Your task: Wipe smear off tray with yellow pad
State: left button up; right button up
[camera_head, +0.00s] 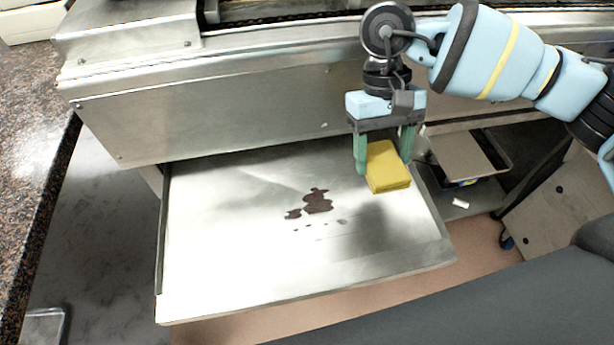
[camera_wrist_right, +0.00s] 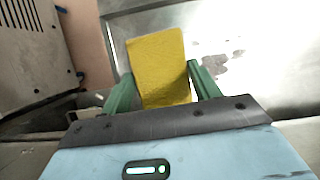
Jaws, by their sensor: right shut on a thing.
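The metal tray (camera_head: 230,265) extends below the machine in the head view. A dark brown smear (camera_head: 317,201) with several small spots lies near the tray's middle; part of it also shows in the right wrist view (camera_wrist_right: 215,68). My right gripper (camera_head: 384,165) is shut on the yellow pad (camera_head: 388,168), which sits between its green fingers. The pad is over the right part of the tray, to the right of the smear. I cannot tell whether it touches the tray. The pad also shows in the right wrist view (camera_wrist_right: 158,65). My left gripper is not in view.
The machine's steel front (camera_head: 210,105) rises behind the tray. A granite counter (camera_head: 35,130) stands at the left. A lower shelf (camera_head: 465,160) with small items and a metal cabinet (camera_head: 560,205) are at the right. The left and front of the tray are clear.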

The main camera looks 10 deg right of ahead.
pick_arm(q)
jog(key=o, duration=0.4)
pick_arm(e)
jog(key=shift+f, duration=0.1)
pick_arm(q)
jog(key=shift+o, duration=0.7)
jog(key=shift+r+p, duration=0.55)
jog(key=shift+p, duration=0.15)
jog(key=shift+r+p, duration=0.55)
jog(key=shift+p, duration=0.1)
pick_arm(e)
jog(key=s+a+f+m+t+y, duration=0.1)
jog(key=a+m+t+y, duration=0.3)
jog(key=a+m, duration=0.9)
jog(key=shift+s+a+f+m+y, duration=0.15)
jog(key=shift+a+f+m+y, duration=0.3)
jog(key=shift+m, duration=1.75)
